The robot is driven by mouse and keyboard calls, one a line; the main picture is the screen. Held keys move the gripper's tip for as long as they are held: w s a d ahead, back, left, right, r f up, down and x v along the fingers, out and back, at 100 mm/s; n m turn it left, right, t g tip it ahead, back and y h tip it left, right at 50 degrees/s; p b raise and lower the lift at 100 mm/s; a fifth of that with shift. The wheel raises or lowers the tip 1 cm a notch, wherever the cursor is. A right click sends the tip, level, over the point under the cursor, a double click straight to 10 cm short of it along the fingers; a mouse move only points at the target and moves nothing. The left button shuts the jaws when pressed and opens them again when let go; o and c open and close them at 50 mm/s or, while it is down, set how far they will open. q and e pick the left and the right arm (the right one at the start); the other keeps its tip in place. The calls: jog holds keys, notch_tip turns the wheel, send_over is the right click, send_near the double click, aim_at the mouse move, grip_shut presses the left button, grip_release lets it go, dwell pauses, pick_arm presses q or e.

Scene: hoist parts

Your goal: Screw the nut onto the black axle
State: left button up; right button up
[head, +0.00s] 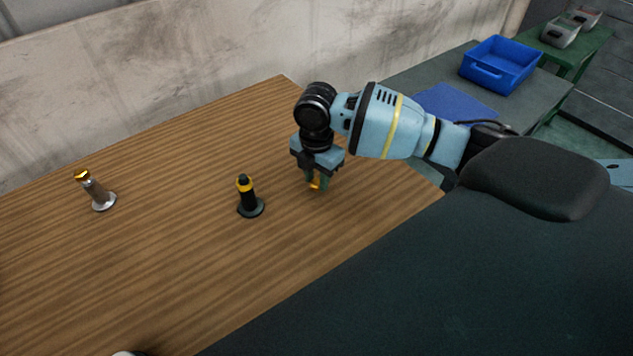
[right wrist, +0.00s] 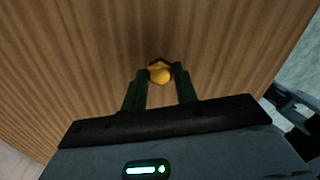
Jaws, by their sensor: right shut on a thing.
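The black axle (head: 247,197) stands upright on its round base on the wooden table, with a yellow band near its top. My right gripper (head: 317,184) is to the right of the axle, apart from it, with its fingers pointing down. It is shut on a yellow nut (head: 315,184), which also shows between the fingertips in the right wrist view (right wrist: 159,73). The gripper's exact height above the table is hard to tell. My left gripper does not show clearly in the head view.
A silver axle (head: 97,192) with a gold top stands on the wooden table (head: 170,250) at the left. A blue crate (head: 500,64) and a flat blue sheet (head: 455,105) are on a grey table at the back right. The wood between axle and gripper is clear.

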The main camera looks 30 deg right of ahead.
jog(key=s+a, duration=0.1)
jog(key=s, duration=0.3)
jog(key=s+a+r, duration=0.1)
jog(key=s, duration=0.4)
jog(key=s+a+r+p, duration=0.1)
jog(key=s, duration=0.3)
jog(key=shift+s+a+r, duration=0.2)
jog(key=shift+s+a, duration=0.2)
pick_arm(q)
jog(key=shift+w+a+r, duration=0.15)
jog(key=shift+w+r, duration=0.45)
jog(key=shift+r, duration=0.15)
pick_arm(e)
jog(key=shift+s+a, duration=0.2)
jog(key=shift+s, duration=0.6)
jog(key=shift+r, duration=0.1)
jog(key=w+a+r+m, duration=0.2)
jog(key=r+m, duration=0.1)
jog(key=m, duration=0.7)
jog(key=w+a+r+m, duration=0.2)
jog(key=r+m, duration=0.2)
jog(key=m, duration=0.7)
jog(key=shift+w, duration=0.2)
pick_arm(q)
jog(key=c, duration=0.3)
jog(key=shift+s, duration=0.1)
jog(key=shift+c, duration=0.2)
